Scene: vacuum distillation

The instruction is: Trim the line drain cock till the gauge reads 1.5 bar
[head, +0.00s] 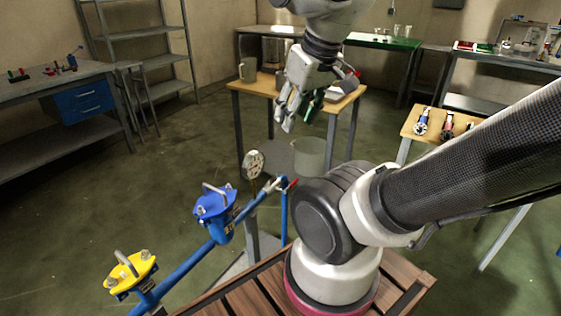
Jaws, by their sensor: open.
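A blue pipe line (186,266) runs from the lower left up toward the middle. A round white gauge (253,164) stands near its upper end; its reading is too small to tell. Beside the gauge, a small cock with a red lever (293,183) sits at the pipe's end, partly hidden by my arm; I take it for the drain cock. My gripper (285,117) is open and points down in the upper middle, above and apart from the gauge and the red lever. I see nothing between its fingers.
A blue-capped fitting (214,200) and a yellow-capped fitting (132,271) rise from the line. A pale bucket (309,157) stands behind the gauge. A wooden-topped table (252,84) is behind my gripper. Open green floor (120,190) lies to the left.

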